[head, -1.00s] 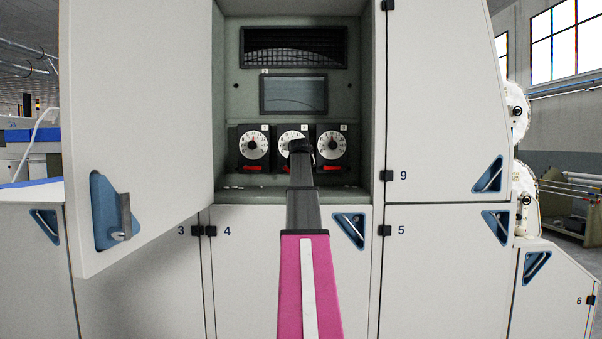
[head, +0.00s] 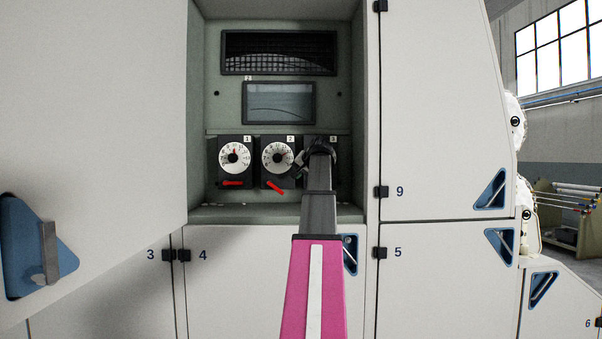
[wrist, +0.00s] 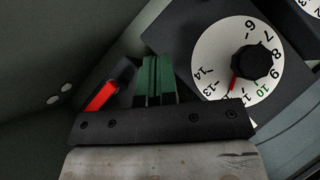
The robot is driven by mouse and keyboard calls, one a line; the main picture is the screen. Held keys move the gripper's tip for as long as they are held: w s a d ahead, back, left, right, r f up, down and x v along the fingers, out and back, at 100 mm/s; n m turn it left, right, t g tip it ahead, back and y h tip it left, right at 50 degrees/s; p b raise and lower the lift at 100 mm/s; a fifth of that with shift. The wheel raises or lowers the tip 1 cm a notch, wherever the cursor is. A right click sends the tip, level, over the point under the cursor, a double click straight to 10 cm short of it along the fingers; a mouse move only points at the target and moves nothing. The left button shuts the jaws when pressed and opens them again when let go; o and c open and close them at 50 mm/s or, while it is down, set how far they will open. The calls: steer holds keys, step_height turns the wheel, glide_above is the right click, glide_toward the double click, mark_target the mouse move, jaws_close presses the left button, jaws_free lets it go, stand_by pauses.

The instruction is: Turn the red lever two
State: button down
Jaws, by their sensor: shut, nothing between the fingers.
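Red lever two (head: 275,187) sits under the dial marked 2 (head: 278,155) in the cabinet recess. It slants down to the right. A white dial with a black knob (wrist: 238,62) is right of the fingers in the wrist view.
Red lever one (head: 232,183) lies level under dial 1 (head: 235,155). A screen (head: 279,103) and a dark grille (head: 278,53) are above. An open door (head: 90,130) stands at the left; a shut panel (head: 440,110) is at the right. The recess walls are close around my gripper.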

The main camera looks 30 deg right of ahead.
mark_target(275, 187)
steer(key=shift+w+a+f, duration=0.35)
steer(key=shift+w+f, duration=0.6)
steer(key=shift+f, duration=0.05)
steer(key=shift+w+a+f, duration=0.35)
steer(key=shift+w+f, duration=0.55)
steer(key=shift+f, duration=0.1)
steer(key=shift+w+a+f, duration=0.35)
steer(key=shift+w+f, duration=0.6)
steer(key=shift+f, duration=0.05)
steer(key=shift+f+t+y, duration=0.3)
steer(key=shift+f, duration=0.1)
steer(key=shift+w+a+f+m+t+y, duration=0.1)
steer(key=shift+a+f+m+t+y, duration=0.1)
steer(key=shift+f+m+t+y, duration=0.3)
steer(key=shift+w+a+f+m+t+y, duration=0.2)
steer(key=shift+a+f+m+t+y, duration=0.2)
steer(key=shift+f+m+t, duration=0.15)
steer(key=shift+w+a+f, duration=0.35)
steer(key=shift+a+f, duration=0.1)
steer(key=shift+f, duration=0.25)
